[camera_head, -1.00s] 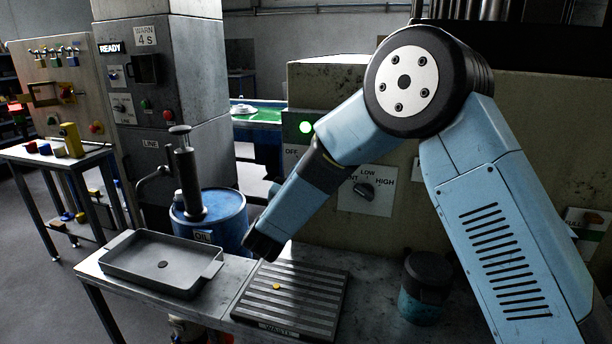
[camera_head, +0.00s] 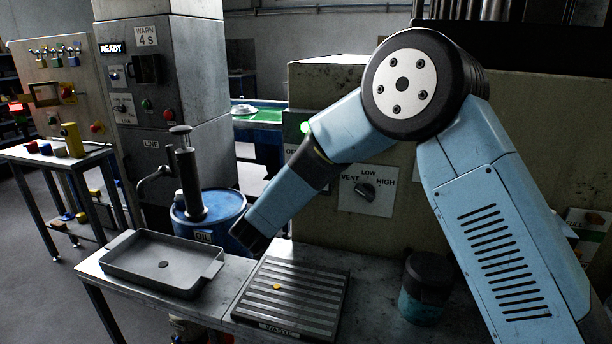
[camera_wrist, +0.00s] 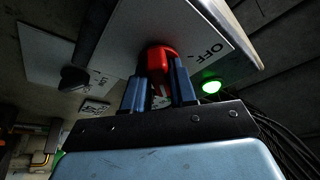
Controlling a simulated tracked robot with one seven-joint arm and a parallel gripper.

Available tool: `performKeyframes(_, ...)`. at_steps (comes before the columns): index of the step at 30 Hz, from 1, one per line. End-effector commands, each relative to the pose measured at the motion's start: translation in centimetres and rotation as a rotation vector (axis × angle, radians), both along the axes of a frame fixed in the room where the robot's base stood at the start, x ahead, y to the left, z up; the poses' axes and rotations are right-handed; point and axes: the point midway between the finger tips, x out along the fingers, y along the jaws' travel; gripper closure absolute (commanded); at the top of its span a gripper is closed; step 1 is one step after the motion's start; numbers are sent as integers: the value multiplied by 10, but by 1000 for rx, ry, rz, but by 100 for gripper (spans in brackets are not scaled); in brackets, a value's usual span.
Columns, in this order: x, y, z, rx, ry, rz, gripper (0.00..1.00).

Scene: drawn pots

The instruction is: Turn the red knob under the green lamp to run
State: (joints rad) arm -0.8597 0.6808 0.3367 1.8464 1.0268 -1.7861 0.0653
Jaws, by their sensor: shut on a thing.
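The red knob (camera_wrist: 158,60) shows in the wrist view on a pale plate (camera_wrist: 195,22) marked OFF. My gripper (camera_wrist: 160,88) is shut on it, one blue finger on each side. The lit green lamp (camera_wrist: 211,86) is beside the plate in the wrist view. In the head view the green lamp (camera_head: 305,127) is partly covered by my arm, and the red knob is hidden behind the arm. The word run cannot be read in either view.
A black knob (camera_head: 364,192) on a plate marked VENT, LOW and HIGH is to the right on the same cabinet. A ribbed mat (camera_head: 290,298), a grey tray (camera_head: 160,262) and a dark jar (camera_head: 424,288) stand on the bench below. A blue oil drum (camera_head: 215,215) stands behind it.

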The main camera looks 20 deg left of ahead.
Motion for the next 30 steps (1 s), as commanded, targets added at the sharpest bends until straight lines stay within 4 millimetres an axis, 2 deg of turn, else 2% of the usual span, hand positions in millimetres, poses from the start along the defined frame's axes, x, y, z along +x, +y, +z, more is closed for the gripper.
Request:
performKeyframes(5,1,-2,0,-2,-1,-4,100)
performKeyframes(6,1,-2,0,-2,-1,-4,73)
performKeyframes(12,1,-1,0,-2,0,-4,54)
performKeyframes(23,-5,0,-2,-3,0,-1,53)
performKeyframes(26,-16,2,-6,-3,2,0,53)
performKeyframes(30,-40,6,-14,-5,2,1,53)
